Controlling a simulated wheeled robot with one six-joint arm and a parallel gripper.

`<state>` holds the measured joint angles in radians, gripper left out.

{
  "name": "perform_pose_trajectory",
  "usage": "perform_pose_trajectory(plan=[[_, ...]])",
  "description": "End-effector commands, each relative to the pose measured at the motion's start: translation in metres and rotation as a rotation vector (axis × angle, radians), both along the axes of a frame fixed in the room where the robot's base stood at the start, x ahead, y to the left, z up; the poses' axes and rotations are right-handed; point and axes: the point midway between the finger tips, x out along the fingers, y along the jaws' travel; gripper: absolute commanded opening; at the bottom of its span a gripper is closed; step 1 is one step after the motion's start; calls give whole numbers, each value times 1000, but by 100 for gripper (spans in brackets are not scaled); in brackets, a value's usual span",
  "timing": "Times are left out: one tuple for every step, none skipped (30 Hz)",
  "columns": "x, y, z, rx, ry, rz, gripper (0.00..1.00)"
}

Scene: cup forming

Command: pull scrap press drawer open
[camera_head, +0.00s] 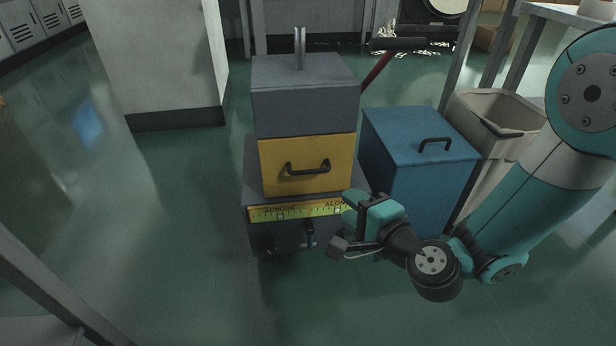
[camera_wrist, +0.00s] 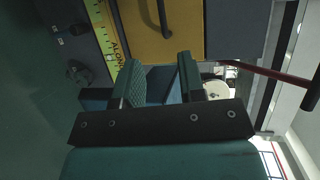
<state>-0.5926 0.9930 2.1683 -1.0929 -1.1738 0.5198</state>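The scrap press (camera_head: 305,105) is a grey box with a yellow drawer front (camera_head: 280,183) in its middle. A black bow handle (camera_head: 307,168) is fixed across the drawer, which looks closed. In the wrist view the yellow drawer (camera_wrist: 190,40) and its handle (camera_wrist: 163,18) show at the top, turned sideways. My gripper (camera_head: 354,203) is low at the right of the drawer, in front of the press's lower right part. Its two teal fingers (camera_wrist: 160,78) are apart with nothing between them. The handle lies beyond the fingertips and is not touched.
A yellow ruler strip (camera_head: 290,212) runs along the grey base below the drawer. A blue box (camera_head: 400,150) with a black handle stands close at the right, with a beige bin (camera_head: 490,105) beyond. A red lever (camera_head: 378,70) rises behind. The floor left is clear.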

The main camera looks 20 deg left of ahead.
Motion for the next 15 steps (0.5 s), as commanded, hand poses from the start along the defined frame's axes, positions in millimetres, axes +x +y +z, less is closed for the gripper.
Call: perform_pose_trajectory(plan=[[3, 6, 5, 0, -3, 3, 37], [5, 9, 5, 0, -3, 4, 37], [8, 14, 6, 0, -5, 4, 37], [11, 17, 5, 0, -5, 2, 37], [13, 21, 2, 0, -5, 4, 37], [16, 25, 0, 0, -6, 6, 37], [18, 29, -1, -1, -5, 6, 37], [21, 32, -2, -1, -7, 5, 37], [24, 37, -3, -1, -7, 5, 37], [27, 40, -3, 0, -7, 4, 37], [30, 44, -7, 0, -8, 5, 37], [34, 50, -10, 0, -8, 7, 37], [36, 54, -11, -1, -7, 7, 37], [40, 58, -12, -1, -7, 6, 37], [44, 64, -12, 0, -8, 4, 37]])
